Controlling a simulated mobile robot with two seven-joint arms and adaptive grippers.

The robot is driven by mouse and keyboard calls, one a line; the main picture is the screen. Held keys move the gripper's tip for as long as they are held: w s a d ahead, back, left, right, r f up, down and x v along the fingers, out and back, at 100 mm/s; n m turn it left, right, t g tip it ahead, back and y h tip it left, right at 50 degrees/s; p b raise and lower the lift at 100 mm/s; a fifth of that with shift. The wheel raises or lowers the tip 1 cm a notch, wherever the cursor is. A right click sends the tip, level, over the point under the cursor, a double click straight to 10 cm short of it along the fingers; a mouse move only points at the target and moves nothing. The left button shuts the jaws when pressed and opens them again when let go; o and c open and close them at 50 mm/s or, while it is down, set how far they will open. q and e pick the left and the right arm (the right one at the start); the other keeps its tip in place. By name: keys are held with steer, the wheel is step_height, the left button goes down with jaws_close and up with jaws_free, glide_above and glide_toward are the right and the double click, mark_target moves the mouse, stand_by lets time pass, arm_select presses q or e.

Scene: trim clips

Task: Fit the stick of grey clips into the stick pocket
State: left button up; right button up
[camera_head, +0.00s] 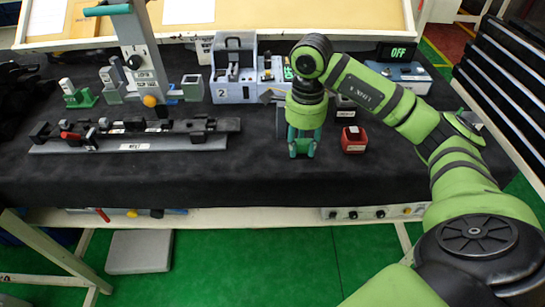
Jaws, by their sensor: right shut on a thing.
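My right gripper (302,150) points down over the dark table top, right of the middle. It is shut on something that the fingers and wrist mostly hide. A narrow grey upright piece (281,122) shows at the gripper's left side; it looks like part of the stick of grey clips, but I cannot make out single clips. I cannot tell for sure which fixture has the stick pocket; a grey station marked 2 (234,92) with upright slots stands behind and left of the gripper. My left gripper is not in view.
A long grey rail with clamps (135,144) lies on the left. A tall press (145,65) stands behind it. A small red box (353,146) sits close right of the gripper. A box reading OFF (398,72) stands at the back right. The front table strip is clear.

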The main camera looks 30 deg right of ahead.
steer(key=p, duration=0.1)
glide_above(276, 167)
steer(key=f, duration=0.2)
steer(key=s+f, duration=0.1)
steer(key=shift+d, duration=0.25)
steer(key=shift+w+a+f+p, duration=0.25)
steer(key=shift+w+f+p, duration=0.1)
steer(key=shift+w, duration=0.05)
step_height(276, 167, down, 3)
steer(key=shift+f+p, duration=0.15)
steer(key=shift+p, duration=0.55)
steer(key=shift+f, duration=0.55)
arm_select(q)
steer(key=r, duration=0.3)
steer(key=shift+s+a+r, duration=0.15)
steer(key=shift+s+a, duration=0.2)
arm_select(e)
steer(key=o, duration=1.2)
steer(key=shift+c, duration=0.2)
